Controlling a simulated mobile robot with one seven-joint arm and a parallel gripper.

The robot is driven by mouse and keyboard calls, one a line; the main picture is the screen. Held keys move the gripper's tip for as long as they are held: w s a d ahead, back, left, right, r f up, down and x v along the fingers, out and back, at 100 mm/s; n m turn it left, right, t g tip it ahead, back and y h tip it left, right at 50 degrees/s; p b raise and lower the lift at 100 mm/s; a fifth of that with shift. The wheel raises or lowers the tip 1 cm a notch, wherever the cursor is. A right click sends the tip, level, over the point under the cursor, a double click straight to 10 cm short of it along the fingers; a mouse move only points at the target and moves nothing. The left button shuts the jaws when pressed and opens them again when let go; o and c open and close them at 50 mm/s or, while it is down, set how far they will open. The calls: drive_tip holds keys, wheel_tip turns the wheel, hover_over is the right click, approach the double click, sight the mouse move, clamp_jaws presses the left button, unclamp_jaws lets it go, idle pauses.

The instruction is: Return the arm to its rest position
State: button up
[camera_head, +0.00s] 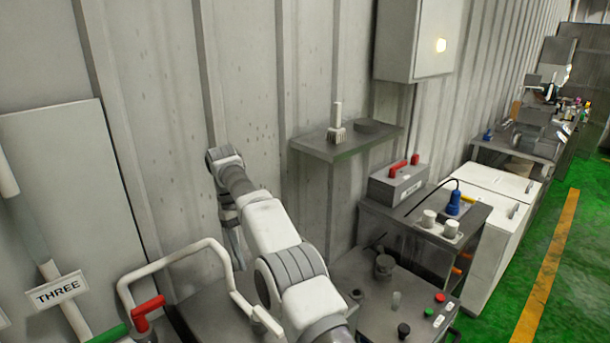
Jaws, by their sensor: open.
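My arm, white with grey joint bands, reaches up and left from the bottom centre toward the corrugated wall. Its wrist bends down at the far end. My gripper (237,258) hangs there, pointing down behind my arm, small and partly hidden. It is open, and I see nothing held in it. It is close to the right side of a white bent tube frame (190,250); I cannot tell whether they touch.
A wall shelf (340,152) with a brush and a dark disc is right of my arm. A control bench (375,310) with buttons stands below. Green floor (575,230) is clear at the right.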

drive_tip(key=d+r+m+t+y+b, duration=0.1)
drive_tip(key=d+r+m+t+y, duration=0.1)
drive_tip(key=d+r, duration=0.85)
drive_tip(key=s+d+r+m+t+b, duration=0.2)
drive_tip(key=s+d+r, duration=0.3)
drive_tip(key=d+r, duration=0.3)
drive_tip(key=s+d+m+t+y, duration=0.1)
drive_tip(key=s+d+m+t, duration=0.15)
drive_tip(key=s+d, duration=0.85)
drive_tip(key=s+d+f+m+t+b, duration=0.2)
drive_tip(key=s+f+m, duration=0.1)
drive_tip(key=s+f, duration=0.6)
drive_tip(key=shift+s+d+f, duration=0.15)
drive_tip(key=shift+s+d, duration=0.25)
drive_tip(key=shift+s, duration=1.75)
idle(2.0)
